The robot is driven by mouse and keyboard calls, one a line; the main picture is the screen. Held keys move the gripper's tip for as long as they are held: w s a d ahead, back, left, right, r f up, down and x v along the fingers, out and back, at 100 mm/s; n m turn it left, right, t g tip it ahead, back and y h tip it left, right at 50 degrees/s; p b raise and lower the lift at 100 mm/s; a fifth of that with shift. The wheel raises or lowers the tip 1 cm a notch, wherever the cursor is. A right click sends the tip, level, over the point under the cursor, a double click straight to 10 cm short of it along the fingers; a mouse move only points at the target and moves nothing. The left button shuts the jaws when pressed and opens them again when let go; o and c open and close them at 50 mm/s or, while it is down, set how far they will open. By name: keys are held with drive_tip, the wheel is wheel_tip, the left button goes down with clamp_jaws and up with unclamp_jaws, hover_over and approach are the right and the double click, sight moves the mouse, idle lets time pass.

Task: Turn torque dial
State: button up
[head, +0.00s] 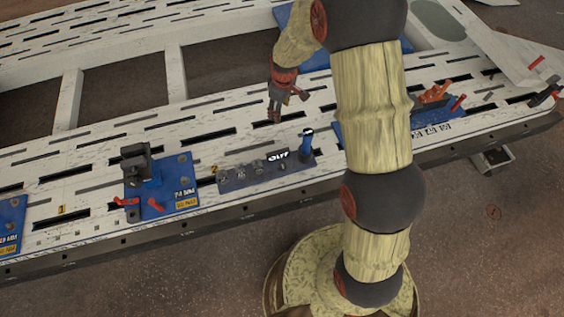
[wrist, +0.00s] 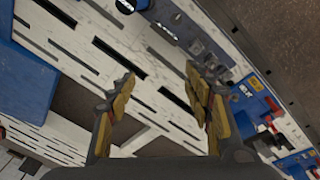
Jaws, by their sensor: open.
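A dark control panel (head: 252,182) lies along the front edge of the white slotted bench, with several small knobs in a row. It also shows at the top of the wrist view (wrist: 178,20). A blue upright handle with a black and white top (head: 307,146) stands at its right end. I cannot tell which of the panel's parts is the torque dial. My gripper (head: 274,112) is above the bench, behind the panel and apart from it. In the wrist view its yellowish fingers (wrist: 160,72) are spread, with only bench between them.
Left of the panel is a blue plate (head: 172,204) with a black clamp (head: 140,166) and red handles. Another blue fixture with orange parts (head: 436,95) is at right, partly behind my arm. A bare slotted bench surface (head: 185,120) lies between.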

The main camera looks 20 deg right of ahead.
wheel_tip(320, 180, down, 14)
drive_tip(key=w+n+g+p, duration=0.1)
drive_tip(key=n, duration=0.1)
drive_tip(key=n+g+p, duration=0.1)
drive_tip(key=n+p, duration=0.1)
drive_tip(key=n, duration=0.1)
hover_over(282, 165)
wheel_tip(282, 165, down, 17)
drive_tip(key=shift+f, duration=0.1)
wheel_tip(282, 165, down, 6)
drive_tip(key=shift+r+b, duration=0.1)
drive_tip(key=shift+b, duration=0.8)
drive_tip(key=shift+f, duration=0.65)
drive_tip(key=shift+c, duration=1.4)
drive_tip(key=c, duration=0.7)
drive_tip(key=shift+c, duration=0.9)
